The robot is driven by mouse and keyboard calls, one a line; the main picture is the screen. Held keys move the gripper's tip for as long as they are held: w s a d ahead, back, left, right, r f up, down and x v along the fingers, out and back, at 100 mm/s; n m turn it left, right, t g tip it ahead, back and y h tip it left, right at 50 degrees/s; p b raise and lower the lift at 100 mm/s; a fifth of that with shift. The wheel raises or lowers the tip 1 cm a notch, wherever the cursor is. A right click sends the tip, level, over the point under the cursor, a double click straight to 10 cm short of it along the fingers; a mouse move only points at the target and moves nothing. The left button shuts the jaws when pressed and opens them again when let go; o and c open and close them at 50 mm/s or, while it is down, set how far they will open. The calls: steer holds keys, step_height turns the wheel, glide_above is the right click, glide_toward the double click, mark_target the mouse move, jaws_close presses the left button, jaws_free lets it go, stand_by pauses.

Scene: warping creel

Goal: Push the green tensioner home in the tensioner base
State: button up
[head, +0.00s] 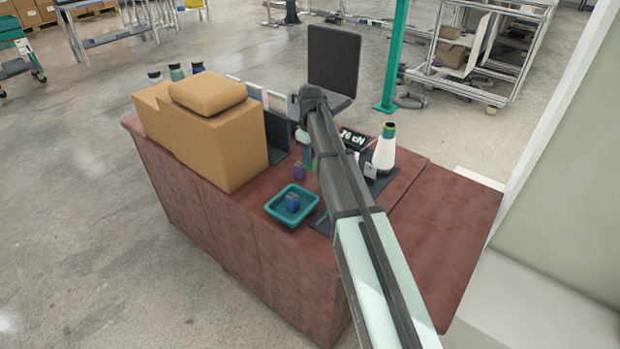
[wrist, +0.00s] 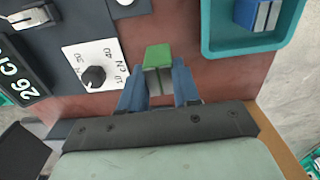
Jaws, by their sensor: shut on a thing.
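My gripper (wrist: 157,80) shows in the wrist view with its two blue fingers closed around the grey lower part of the green tensioner (wrist: 158,55). The tensioner's green end sticks out past the fingertips, above the reddish tabletop. In the head view, my arm covers much of the work area, and a small green piece (head: 308,158) shows beside it; I cannot tell whether it is the tensioner. I cannot make out the tensioner base for sure, or whether the tensioner touches it.
A teal tray (head: 271,208) holding a blue block (head: 292,202) stands near the gripper. A white dial panel (wrist: 107,55) with a black knob and a 26 cN display (wrist: 22,85) lie left in the wrist view. A cardboard box (head: 205,140) and white cone (head: 384,153) flank the arm.

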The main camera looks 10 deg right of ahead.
steer(key=shift+r, duration=0.15)
steer(key=s+d+r+m, duration=0.1)
steer(key=s+d+m, duration=0.2)
steer(key=d, duration=0.5)
steer(key=s+d+r+m, duration=0.2)
steer(key=s+d, duration=0.1)
steer(key=d, duration=0.5)
steer(key=shift+s+f+m, duration=0.25)
steer(key=shift+f+m, duration=0.6)
steer(key=shift+m, duration=1.4)
steer(key=shift+s+f+m, duration=0.2)
steer(key=shift+f+m, duration=0.7)
steer(key=shift+m, duration=1.4)
steer(key=shift+s+f+m, duration=0.25)
steer(key=shift+f+m, duration=0.6)
steer(key=shift+m, duration=1.4)
steer(key=shift+f, duration=0.5)
steer(key=shift+f, duration=0.45)
steer(key=shift+f, duration=0.7)
